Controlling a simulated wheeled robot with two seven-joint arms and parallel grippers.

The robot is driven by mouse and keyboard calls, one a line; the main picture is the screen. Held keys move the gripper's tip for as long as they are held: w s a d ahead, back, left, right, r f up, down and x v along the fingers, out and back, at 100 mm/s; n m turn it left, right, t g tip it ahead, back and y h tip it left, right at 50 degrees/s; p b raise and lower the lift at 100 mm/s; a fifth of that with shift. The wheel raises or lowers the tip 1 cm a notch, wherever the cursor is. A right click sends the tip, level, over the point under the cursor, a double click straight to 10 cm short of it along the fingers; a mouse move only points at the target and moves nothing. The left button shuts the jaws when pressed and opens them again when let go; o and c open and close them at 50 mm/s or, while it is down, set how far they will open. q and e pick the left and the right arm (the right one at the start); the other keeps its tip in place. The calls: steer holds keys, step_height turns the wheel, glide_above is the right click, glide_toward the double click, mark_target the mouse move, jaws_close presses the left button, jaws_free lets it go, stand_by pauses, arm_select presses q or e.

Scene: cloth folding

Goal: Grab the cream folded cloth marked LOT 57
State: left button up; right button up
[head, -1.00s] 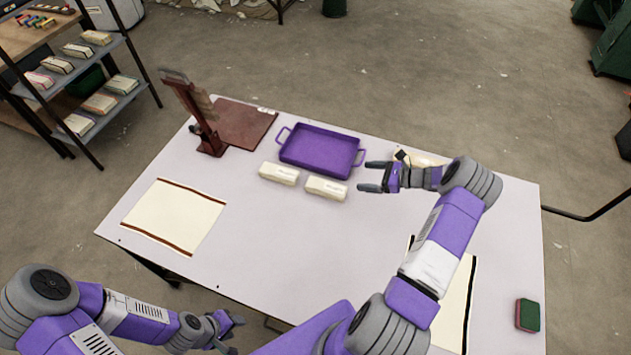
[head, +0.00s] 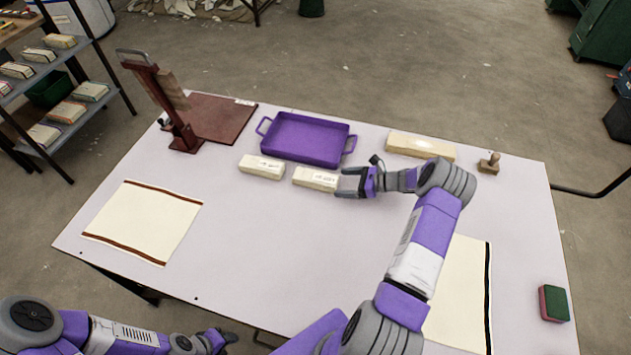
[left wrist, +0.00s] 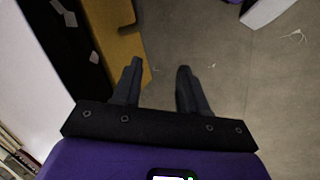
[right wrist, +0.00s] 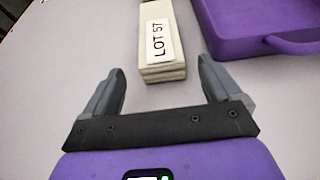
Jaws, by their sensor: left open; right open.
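The cream folded cloth marked LOT 57 (right wrist: 162,40) lies on the table in the right wrist view, its label readable. In the head view it is the right one of two cream folded cloths (head: 316,179), in front of the purple tray (head: 345,137). My right gripper (head: 345,183) is open at its right end; in the right wrist view the fingers (right wrist: 160,72) stand to either side of its near end, not closed on it. My left gripper (head: 224,342) is open and empty by the front table edge; the left wrist view shows its fingers (left wrist: 157,70) over the floor.
Another folded cloth (head: 262,166) lies just left. A long cream block (head: 420,146) and a wooden stamp (head: 489,163) are at the back right. Flat striped cloths lie at left (head: 143,221) and right (head: 466,290). A red-brown stand (head: 180,135) is at the back left.

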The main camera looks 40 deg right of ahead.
mark_target(333, 180)
steer(key=b+x, duration=0.1)
steer(key=x, duration=0.4)
steer(key=shift+w+d+r, duration=0.1)
steer(key=c, duration=1.1)
steer(key=shift+r, duration=0.1)
